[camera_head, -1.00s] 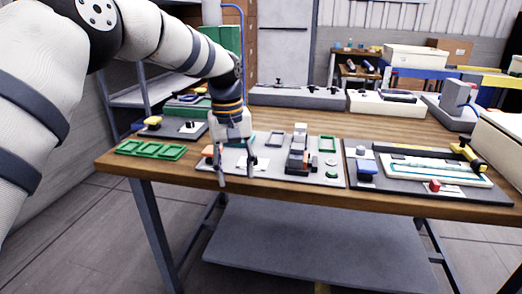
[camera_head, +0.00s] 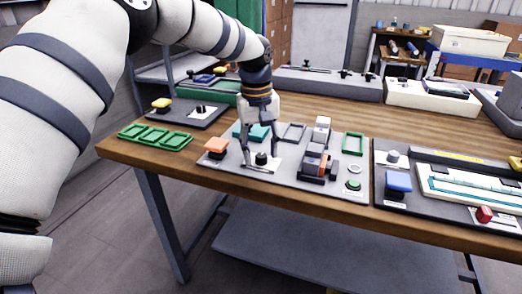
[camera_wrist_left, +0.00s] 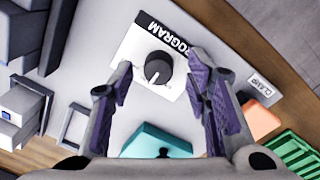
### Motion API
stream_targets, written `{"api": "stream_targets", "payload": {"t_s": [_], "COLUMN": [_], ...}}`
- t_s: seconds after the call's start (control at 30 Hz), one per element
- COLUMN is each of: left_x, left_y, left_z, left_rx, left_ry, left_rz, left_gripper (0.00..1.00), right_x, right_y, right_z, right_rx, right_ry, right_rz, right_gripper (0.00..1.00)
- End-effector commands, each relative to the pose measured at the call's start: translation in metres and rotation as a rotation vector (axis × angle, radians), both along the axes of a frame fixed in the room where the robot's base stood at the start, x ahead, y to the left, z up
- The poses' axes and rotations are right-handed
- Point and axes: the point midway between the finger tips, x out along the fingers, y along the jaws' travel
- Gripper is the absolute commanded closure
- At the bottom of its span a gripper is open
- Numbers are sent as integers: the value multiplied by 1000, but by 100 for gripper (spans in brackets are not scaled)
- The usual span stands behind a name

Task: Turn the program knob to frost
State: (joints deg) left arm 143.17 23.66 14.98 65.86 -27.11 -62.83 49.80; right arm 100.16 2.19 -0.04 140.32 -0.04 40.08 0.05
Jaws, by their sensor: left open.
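The program knob (camera_head: 261,158) is a black round knob on a white card on the grey panel (camera_head: 225,172). In the left wrist view the knob (camera_wrist_left: 158,68) shows a pale pointer line, and the card (camera_wrist_left: 140,40) reads PROGRAM. No frost mark is readable. My left gripper (camera_head: 262,157) is open above the panel, pointing down at the knob. In the left wrist view its purple-padded fingers (camera_wrist_left: 160,80) stand apart on either side of the knob, with gaps; I see no contact. My right gripper is not in view.
An orange block (camera_head: 216,145) and a teal block (camera_head: 255,131) stand close to the gripper. Grey and orange blocks (camera_head: 318,158) and a green button (camera_head: 353,184) lie right of it. A green tray (camera_head: 155,136) sits left on the wooden table.

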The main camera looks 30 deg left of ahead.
Motion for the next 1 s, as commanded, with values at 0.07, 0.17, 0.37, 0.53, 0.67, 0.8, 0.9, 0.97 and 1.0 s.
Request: {"api": "stream_targets", "payload": {"t_s": [0.07, 0.17, 0.37, 0.53, 0.67, 0.8, 0.9, 0.97, 1.0], "left_x": [0, 1, 1, 1, 1, 1, 1, 1, 1], "left_y": [0, -1, 0, 0, 0, 0, 0, 0, 0], "left_z": [-4, -5, -5, -5, -5, -4, -4, -4, -4], "left_rx": [-1, -1, -1, -1, 0, 1, 1, 0, 1], "left_ry": [-1, -2, -2, -2, -1, -2, -3, -3, -2], "left_rz": [0, 0, 0, 0, -2, -21, -59, -91, -117], "left_gripper": [56, 56, 70, 100, 100, 100, 100, 100, 100], "right_x": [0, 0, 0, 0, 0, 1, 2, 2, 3], "right_y": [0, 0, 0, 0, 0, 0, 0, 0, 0], "right_z": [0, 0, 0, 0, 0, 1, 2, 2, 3], "right_rx": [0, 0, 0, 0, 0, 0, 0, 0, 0], "right_ry": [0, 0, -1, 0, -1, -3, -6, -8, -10], "right_rz": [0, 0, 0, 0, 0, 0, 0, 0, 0], "right_gripper": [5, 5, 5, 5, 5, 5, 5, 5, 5]}}
